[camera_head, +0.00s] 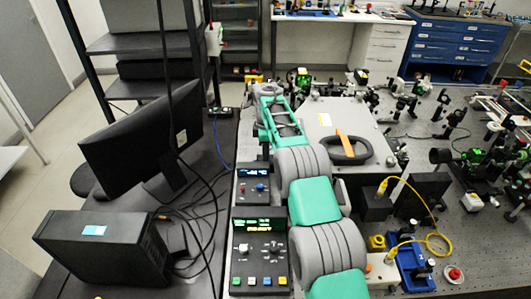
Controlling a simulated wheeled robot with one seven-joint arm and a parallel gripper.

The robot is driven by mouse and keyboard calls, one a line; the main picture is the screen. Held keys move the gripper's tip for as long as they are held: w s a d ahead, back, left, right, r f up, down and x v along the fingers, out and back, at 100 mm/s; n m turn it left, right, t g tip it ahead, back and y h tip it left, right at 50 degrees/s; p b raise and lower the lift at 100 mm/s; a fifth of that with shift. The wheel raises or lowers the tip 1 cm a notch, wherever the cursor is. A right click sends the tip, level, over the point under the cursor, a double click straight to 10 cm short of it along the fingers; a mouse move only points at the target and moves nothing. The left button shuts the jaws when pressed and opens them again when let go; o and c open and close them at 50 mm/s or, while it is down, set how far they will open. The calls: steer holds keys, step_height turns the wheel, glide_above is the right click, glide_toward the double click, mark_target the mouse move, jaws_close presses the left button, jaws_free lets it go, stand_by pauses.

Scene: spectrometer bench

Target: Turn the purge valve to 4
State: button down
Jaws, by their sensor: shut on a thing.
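My arm reaches up the middle of the view from the bottom edge, with grey ribbed links and teal panels. My gripper (267,90) appears to be at the far end of the teal open frame, past the upper control panel and left of a pale flat-topped box (316,112). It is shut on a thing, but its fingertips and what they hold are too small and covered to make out. I cannot clearly identify the purge valve or read its setting. A black ring with an orange bar (344,146) lies on the box, apart from the teal frame.
Left of my arm are an upper panel (252,184) and a lower panel (246,268) with displays and knobs. A monitor (125,150) and black case (100,255) stand farther left. Optics crowd the right bench. A yellow cable (436,236) and red button (454,273) are at lower right.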

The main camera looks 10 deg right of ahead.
steer(key=m, duration=0.3)
stand_by(0.4)
steer(key=c, duration=1.3)
jaws_free()
steer(key=shift+c, duration=0.2)
steer(key=shift+r, duration=0.15)
step_height(320, 180, up, 8)
steer(key=shift+f, duration=0.2)
